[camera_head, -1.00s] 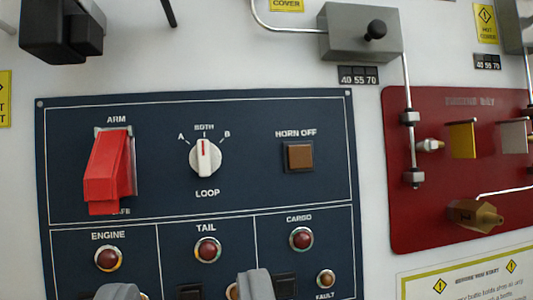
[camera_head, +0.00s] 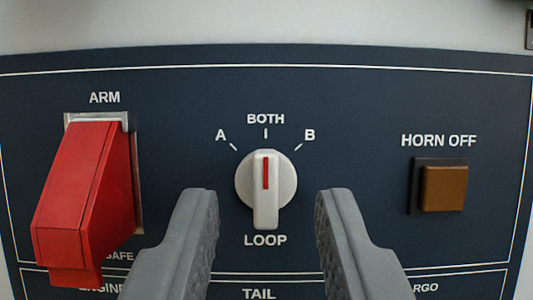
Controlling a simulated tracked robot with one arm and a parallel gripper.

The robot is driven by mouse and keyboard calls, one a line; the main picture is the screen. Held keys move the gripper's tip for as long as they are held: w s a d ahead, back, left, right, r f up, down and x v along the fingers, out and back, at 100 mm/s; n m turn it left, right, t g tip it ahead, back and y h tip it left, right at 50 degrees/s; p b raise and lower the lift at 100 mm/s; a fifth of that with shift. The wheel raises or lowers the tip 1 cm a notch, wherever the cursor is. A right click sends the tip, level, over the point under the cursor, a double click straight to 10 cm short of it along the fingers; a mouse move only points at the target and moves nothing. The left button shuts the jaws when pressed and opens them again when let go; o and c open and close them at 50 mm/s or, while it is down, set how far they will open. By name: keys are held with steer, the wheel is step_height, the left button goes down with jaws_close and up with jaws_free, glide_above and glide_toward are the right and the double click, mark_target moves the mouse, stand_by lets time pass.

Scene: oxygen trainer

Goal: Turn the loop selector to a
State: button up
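The loop selector (camera_head: 265,188) is a round white knob with a raised bar and a red line. Its red line points straight up at BOTH, between the A mark (camera_head: 221,136) at upper left and the B mark at upper right. My gripper (camera_head: 267,196) is open, with one grey finger on each side of the knob in the picture. A clear gap shows between each finger and the knob. How far the fingertips are from the panel is hard to tell.
A red ARM switch guard (camera_head: 75,195) sticks out to the left, close to my left finger. A brown HORN OFF button (camera_head: 443,188) sits to the right.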

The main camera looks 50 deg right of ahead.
steer(key=shift+x, duration=0.85)
jaws_close()
steer(key=shift+a+f, duration=0.1)
